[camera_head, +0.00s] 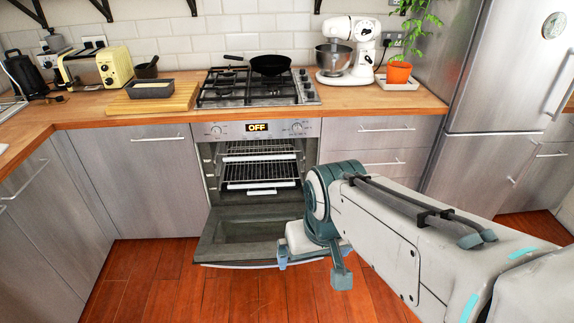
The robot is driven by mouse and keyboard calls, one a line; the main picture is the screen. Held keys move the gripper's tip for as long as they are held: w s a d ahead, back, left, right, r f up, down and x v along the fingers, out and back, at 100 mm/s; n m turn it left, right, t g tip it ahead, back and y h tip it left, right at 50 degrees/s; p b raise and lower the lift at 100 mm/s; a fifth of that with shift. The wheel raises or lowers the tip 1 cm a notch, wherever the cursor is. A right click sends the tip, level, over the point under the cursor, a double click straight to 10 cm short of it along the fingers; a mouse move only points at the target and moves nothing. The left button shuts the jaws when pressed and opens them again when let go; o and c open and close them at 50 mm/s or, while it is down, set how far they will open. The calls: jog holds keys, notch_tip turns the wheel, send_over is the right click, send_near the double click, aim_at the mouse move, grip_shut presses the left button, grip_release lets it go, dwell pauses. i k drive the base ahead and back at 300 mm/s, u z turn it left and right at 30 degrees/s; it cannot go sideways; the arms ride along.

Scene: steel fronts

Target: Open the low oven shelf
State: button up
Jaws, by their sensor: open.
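The oven (258,130) is built in under the counter, and its door (240,232) is folded down flat, open. Inside are wire shelves. The low oven shelf (258,185) is in the lower part of the cavity, with a pale bar (262,190) along its front. An upper shelf (258,150) sits above it. My gripper (312,262) is open and empty, at the right front corner of the lowered door, in front of and below the shelf. My arm comes in from the right and hides part of the gripper. I cannot tell whether it touches the door.
A black pan (270,64) stands on the gas hob (258,88) above the oven. Drawers (375,160) are right of the oven, a cabinet (135,180) is left. The wooden floor (150,285) at front left is clear.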

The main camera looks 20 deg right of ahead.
aim_at(277, 184)
jog(key=u, duration=0.3)
jog(key=i, duration=1.9)
jog(key=z, duration=0.65)
